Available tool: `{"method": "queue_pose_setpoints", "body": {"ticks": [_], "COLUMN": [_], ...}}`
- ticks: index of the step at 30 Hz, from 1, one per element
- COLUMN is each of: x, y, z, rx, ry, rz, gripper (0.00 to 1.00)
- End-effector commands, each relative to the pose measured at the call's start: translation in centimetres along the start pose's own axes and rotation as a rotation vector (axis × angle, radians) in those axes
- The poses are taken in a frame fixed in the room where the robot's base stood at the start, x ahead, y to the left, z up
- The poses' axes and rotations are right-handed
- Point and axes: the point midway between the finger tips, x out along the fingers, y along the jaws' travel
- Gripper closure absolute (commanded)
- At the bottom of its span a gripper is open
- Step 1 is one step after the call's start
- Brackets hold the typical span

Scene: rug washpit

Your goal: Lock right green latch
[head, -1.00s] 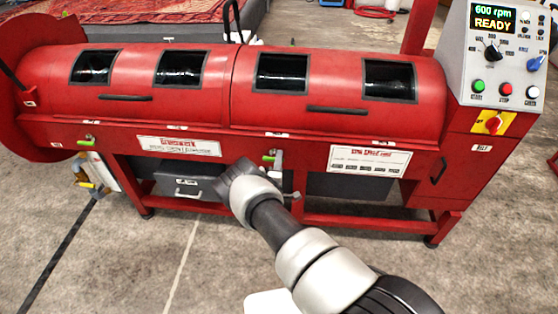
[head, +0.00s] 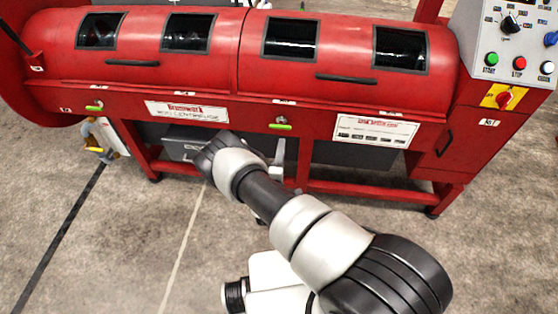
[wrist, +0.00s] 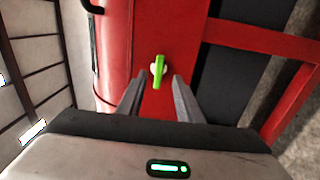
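The right green latch (head: 280,126) is a small green handle on a pale pivot on the red machine's front rail, between two white label plates. In the head view its handle lies level. In the wrist view the latch (wrist: 159,70) shows ahead, between and just beyond my fingertips. My gripper (wrist: 157,92) is open, with its two grey fingers apart and nothing between them. In the head view my arm reaches the machine's front, and part of my gripper (head: 277,155) shows just below the latch. Contact with the latch is not visible.
A second green latch (head: 95,106) is on the rail at the left. Above are red lids with dark windows and black handles (head: 346,78). A control panel (head: 512,50) stands at the right. A grey drawer (head: 182,149) sits under the machine. The floor in front is open.

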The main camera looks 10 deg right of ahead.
Motion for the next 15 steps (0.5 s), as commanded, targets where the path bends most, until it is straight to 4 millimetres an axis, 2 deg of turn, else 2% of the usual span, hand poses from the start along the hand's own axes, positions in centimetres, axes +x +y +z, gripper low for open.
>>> {"method": "queue_pose_setpoints", "body": {"ticks": [1,6,10,15], "x": [-1.2,-4.0,-5.2,-5.6], "y": [0.1,0.0,0.0,0.0], "z": [-0.1,-0.1,0.0,0.0], "rx": [-0.003,-0.001,0.0,0.0], "ry": [0.001,0.0,0.0,-0.001], "rz": [-0.002,-0.001,0.0,0.001], "gripper": [0.67,0.67,0.67,0.67]}}
